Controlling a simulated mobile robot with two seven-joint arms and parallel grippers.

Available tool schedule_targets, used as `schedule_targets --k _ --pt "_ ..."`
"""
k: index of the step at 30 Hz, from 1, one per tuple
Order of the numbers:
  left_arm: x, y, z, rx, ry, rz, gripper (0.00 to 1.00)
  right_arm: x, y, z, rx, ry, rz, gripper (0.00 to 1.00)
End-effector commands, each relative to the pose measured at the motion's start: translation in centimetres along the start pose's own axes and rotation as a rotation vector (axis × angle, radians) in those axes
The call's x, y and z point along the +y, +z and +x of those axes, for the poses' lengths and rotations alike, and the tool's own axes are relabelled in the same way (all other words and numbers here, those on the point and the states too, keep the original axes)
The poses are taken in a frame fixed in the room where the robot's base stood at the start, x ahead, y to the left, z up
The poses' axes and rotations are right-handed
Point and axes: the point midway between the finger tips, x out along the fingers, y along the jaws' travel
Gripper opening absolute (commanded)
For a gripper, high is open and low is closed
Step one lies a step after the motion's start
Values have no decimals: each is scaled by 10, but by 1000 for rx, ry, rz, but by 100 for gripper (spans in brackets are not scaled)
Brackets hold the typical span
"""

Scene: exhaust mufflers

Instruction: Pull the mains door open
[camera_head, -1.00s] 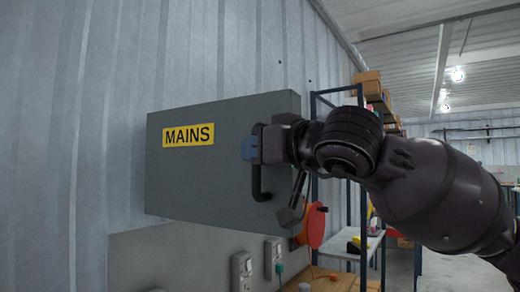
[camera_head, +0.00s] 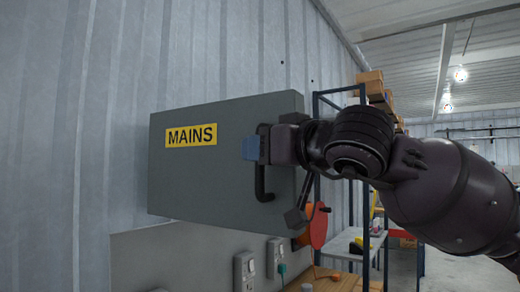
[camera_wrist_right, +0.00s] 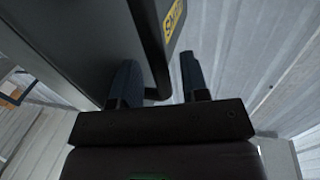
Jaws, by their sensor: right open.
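The grey mains door (camera_head: 190,180), with a yellow MAINS label (camera_head: 191,135), is the front of a box on the corrugated wall and looks closed. Its black bar handle (camera_head: 262,185) is near the right edge, with its upper part hidden by my right gripper. My right gripper (camera_head: 251,148) is at the handle's upper part, blue fingertips close to the door. In the right wrist view the open fingers (camera_wrist_right: 160,82) stand either side of the handle (camera_wrist_right: 150,45), with a visible gap on the right finger's side. The left gripper is out of view.
A red-orange disc (camera_head: 318,228) is below the box's right side. Sockets (camera_head: 244,272) are on the panel below. A blue-framed shelf (camera_head: 365,190) with boxes stands behind my right arm. The wall left of the box is clear.

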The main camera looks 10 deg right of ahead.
Motion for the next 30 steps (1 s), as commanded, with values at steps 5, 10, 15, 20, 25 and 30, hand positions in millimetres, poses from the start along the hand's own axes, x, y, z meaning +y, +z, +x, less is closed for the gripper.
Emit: schedule_targets --k 5,10,15,20,25,30 --pt "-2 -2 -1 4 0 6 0 1 -2 -30 2 4 -5 41" --pt "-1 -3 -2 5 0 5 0 0 -1 -62 2 2 -4 41" --pt "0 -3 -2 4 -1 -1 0 0 -1 -85 1 2 -3 41" --pt "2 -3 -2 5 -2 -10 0 0 0 -96 1 1 -2 41" --pt "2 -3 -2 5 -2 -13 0 0 0 -99 0 0 -2 41" --pt "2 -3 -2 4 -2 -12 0 0 0 -99 1 0 -2 41"
